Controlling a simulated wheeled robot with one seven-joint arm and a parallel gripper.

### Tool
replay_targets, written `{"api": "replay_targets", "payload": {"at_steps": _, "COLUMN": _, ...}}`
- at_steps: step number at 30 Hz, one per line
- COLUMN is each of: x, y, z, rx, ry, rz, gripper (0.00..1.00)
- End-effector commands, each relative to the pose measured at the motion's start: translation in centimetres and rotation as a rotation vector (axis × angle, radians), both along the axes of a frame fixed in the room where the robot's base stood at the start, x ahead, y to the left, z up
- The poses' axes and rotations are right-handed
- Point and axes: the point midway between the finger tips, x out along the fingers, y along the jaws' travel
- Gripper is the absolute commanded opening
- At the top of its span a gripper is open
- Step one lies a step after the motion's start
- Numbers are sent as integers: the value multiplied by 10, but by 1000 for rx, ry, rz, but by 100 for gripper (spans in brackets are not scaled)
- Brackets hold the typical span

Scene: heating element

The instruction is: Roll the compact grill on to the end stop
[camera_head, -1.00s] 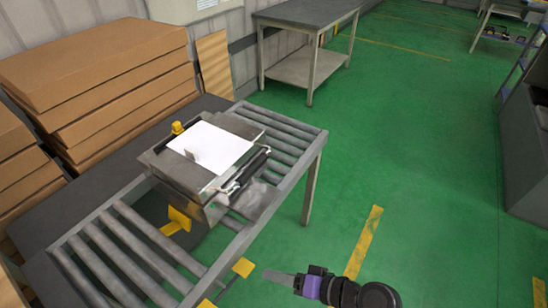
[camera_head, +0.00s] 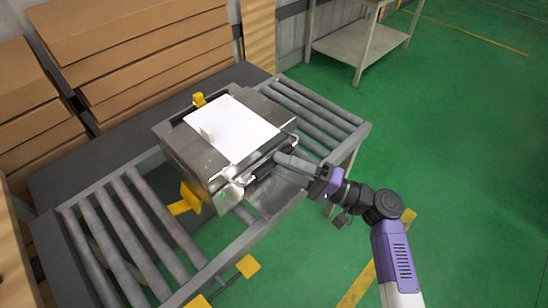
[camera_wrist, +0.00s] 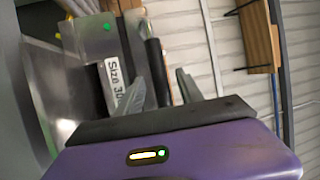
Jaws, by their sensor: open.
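The compact grill (camera_head: 190,158) is a grey metal box on the roller conveyor, with a white sheet (camera_head: 232,128) on top. A dark handle bar (camera_head: 262,166) runs along its front right side. My gripper (camera_head: 280,159) is open at the right end of that bar. In the wrist view the bar (camera_wrist: 155,68) shows between the two fingers (camera_wrist: 162,88), beside a "Size 30" label (camera_wrist: 114,84). Contact cannot be told. Yellow brackets stand behind the grill (camera_head: 199,99) and at its near left (camera_head: 186,200). I cannot tell which part is the end stop.
The conveyor (camera_head: 330,108) has free rollers right of the grill and to its near left (camera_head: 130,225). Stacked cardboard boxes (camera_head: 140,50) stand behind. Yellow tabs (camera_head: 248,266) stick out at the conveyor's near side. A metal table (camera_head: 355,42) stands farther back; green floor is open at right.

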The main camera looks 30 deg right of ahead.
Motion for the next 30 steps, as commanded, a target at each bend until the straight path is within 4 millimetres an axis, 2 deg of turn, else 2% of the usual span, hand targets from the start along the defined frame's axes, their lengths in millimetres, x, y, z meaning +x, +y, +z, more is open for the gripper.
{"api": "replay_targets", "payload": {"at_steps": 6, "x": 18, "y": 16, "z": 5, "rx": -1, "ry": 1, "rz": 0, "gripper": 44}}
{"api": "replay_targets", "payload": {"at_steps": 17, "x": 22, "y": 19, "z": 5, "rx": -1, "ry": 2, "rz": -2, "gripper": 44}}
{"api": "replay_targets", "payload": {"at_steps": 21, "x": 22, "y": 19, "z": 5, "rx": -1, "ry": 2, "rz": -2, "gripper": 17}}
{"api": "replay_targets", "payload": {"at_steps": 24, "x": 22, "y": 19, "z": 5, "rx": -1, "ry": 2, "rz": -2, "gripper": 0}}
{"api": "replay_targets", "payload": {"at_steps": 30, "x": 22, "y": 19, "z": 5, "rx": -1, "ry": 2, "rz": -2, "gripper": 0}}
